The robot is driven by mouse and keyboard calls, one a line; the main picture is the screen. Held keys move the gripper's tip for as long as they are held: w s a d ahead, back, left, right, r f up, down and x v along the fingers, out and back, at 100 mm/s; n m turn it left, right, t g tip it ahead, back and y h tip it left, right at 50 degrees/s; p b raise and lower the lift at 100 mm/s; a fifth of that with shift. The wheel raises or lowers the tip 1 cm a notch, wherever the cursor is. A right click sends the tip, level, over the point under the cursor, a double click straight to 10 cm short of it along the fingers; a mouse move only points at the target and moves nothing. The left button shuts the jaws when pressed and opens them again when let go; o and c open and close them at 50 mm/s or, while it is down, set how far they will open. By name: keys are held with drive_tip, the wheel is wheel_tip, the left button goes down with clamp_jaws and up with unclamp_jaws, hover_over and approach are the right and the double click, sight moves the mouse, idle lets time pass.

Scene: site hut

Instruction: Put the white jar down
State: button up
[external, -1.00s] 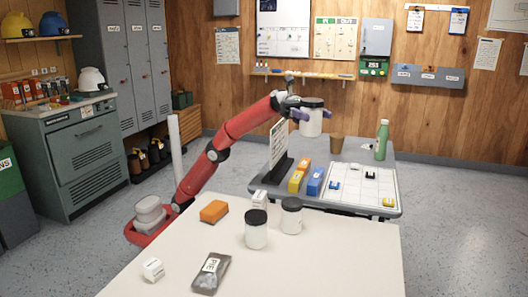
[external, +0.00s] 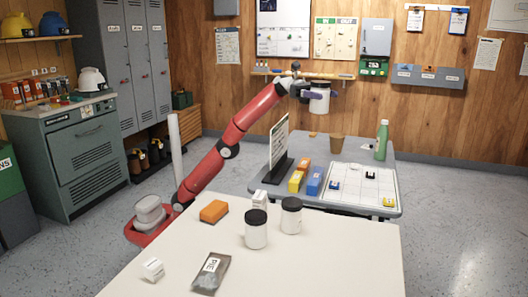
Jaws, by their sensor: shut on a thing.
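The white jar (external: 319,101) has a black lid and hangs upright in the air above the grey table at the back. The jar is clear of the table top. Two similar white jars with black lids, one (external: 256,231) in front and one (external: 291,218) behind it to the right, stand on the near white table.
The near table (external: 330,262) has free room at right.

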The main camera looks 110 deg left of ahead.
drive_tip(key=s+a+f+n+t+y, duration=0.1)
drive_tip(key=a+f+n+y, duration=0.25)
drive_tip(key=a, duration=1.05)
drive_tip(key=s+a+f+n+t+y+p, duration=0.15)
drive_tip(key=a+f+y, duration=0.3)
drive_tip(key=a, duration=0.85)
drive_tip(key=s+a+f+n+t+y, duration=0.1)
drive_tip(key=a+f+n+y, duration=0.25)
drive_tip(key=a, duration=1.05)
drive_tip(key=shift+m, duration=0.25)
drive_tip(key=shift+s+a+f+b, duration=0.15)
drive_tip(key=shift+f+b, duration=1.05)
drive_tip(key=shift+f, duration=2.45)
drive_tip(key=shift+s+a+f+b, duration=0.15)
drive_tip(key=shift+f+b, duration=1)
drive_tip(key=shift+f, duration=2.45)
drive_tip(key=shift+s+a+f+b, duration=0.15)
drive_tip(key=shift+f+b, duration=1.05)
drive_tip(key=shift+f, duration=2.45)
drive_tip(key=o, duration=1.2)
